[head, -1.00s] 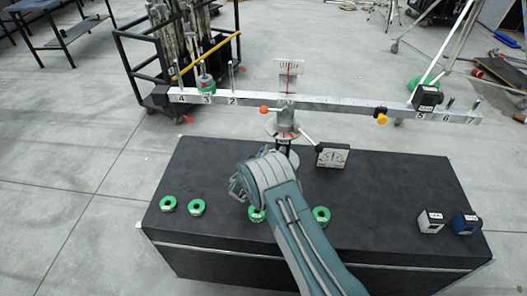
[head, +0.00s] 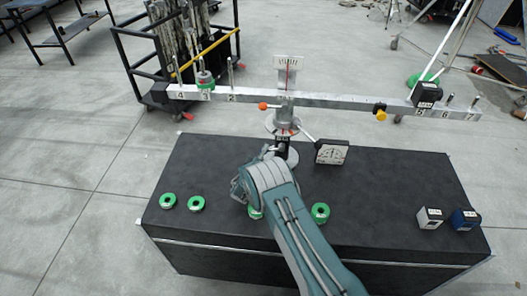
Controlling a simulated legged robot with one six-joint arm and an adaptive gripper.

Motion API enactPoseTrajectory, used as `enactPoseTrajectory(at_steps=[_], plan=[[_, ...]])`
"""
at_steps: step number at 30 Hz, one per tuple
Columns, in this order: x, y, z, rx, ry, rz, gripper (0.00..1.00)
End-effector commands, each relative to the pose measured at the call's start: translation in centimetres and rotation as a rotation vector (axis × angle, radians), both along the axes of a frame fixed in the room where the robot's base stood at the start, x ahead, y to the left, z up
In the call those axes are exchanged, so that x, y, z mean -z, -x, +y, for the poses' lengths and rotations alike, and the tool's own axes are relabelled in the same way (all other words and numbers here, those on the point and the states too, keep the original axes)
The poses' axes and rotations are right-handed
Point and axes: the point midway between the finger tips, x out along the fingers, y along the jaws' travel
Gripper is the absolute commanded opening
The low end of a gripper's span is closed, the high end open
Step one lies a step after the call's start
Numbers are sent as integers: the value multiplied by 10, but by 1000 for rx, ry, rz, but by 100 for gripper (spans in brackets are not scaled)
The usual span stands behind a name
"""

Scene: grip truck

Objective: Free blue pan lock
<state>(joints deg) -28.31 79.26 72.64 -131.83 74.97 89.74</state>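A balance beam (head: 335,101) with numbered pegs stands on a post at the back of the black table, its right end lower in the picture. An orange-red knob (head: 264,106) and a yellow knob (head: 380,112) sit along the beam. A lever (head: 305,133) reaches right from the post. I cannot make out a blue pan lock. The only clear blue thing is a block (head: 465,219) at the table's right. My arm bends over the table's middle, before the post. My gripper's fingers cannot be made out; a grey wrist part (head: 240,189) shows at the bend's left.
Green rings (head: 168,201) lie along the table's front; my arm partly covers one. A green weight (head: 206,80) is on peg 3 and a black block (head: 426,95) near peg 5. A dial box (head: 332,151) stands right of the post.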

Motion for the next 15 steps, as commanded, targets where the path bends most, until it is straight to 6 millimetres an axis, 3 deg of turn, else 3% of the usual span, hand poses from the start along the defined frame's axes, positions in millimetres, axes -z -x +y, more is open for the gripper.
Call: enactPoseTrajectory(at_steps=[2,15], plan=[[-1,0,0,-1,-1,-2,73],[0,6,2,0,-2,0,73]])
